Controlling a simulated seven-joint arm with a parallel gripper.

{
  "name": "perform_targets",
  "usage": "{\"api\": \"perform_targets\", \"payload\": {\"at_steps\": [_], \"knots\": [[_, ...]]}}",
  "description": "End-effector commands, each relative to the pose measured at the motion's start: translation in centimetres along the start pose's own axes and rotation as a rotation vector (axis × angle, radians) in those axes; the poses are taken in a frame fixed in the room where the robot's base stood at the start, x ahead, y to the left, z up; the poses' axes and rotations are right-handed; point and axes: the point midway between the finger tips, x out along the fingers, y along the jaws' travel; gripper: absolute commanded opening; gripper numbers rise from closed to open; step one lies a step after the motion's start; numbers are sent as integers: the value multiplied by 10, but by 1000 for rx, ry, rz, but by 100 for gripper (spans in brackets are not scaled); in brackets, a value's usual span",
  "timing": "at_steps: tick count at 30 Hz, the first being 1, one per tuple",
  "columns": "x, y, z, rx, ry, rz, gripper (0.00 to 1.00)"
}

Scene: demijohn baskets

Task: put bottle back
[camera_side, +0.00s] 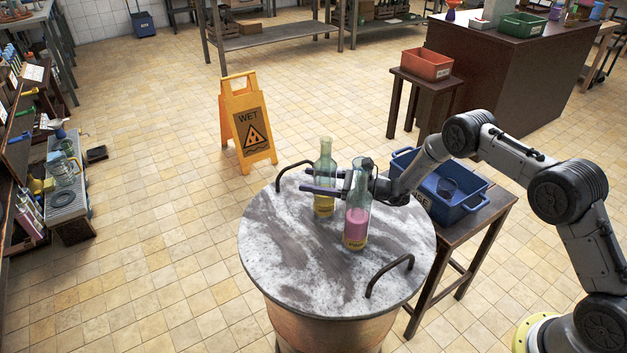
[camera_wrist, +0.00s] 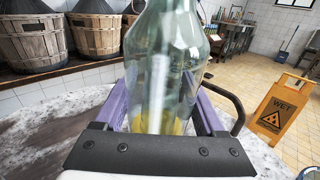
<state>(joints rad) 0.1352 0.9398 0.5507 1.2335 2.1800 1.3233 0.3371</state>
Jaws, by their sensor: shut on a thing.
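A clear greenish glass bottle with yellow liquid (camera_side: 324,204) is upright at the round grey-and-white marble top (camera_side: 290,260). My gripper (camera_side: 307,180) comes from the right and is shut on this bottle at its body. In the wrist view the same bottle (camera_wrist: 165,75) fills the gap between my purple fingers, with the yellow low down. I cannot tell whether its base touches the marble. A second bottle with pink liquid (camera_side: 356,225) stands upright on the marble, nearer the side camera, close beside my gripper.
Two dark handles (camera_side: 390,272) rise from the marble's edge. A blue crate (camera_side: 448,195) stands on a wooden stool at the right. A yellow wet-floor sign (camera_side: 246,125) stands on the tiles behind. Wicker-basket demijohns (camera_wrist: 30,40) line a shelf in the wrist view. The marble's left part is clear.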

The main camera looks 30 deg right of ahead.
Motion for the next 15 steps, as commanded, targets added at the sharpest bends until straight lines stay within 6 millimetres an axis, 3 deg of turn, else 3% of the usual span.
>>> {"api": "perform_targets", "payload": {"at_steps": [5, 6, 10, 15], "knots": [[0, -1, 0, -2, -4, 0, 0], [0, 0, -3, 1, 1, 0, 74], [0, 0, -3, 1, 1, 0, 97], [0, 0, -3, 1, 1, 0, 100]]}}
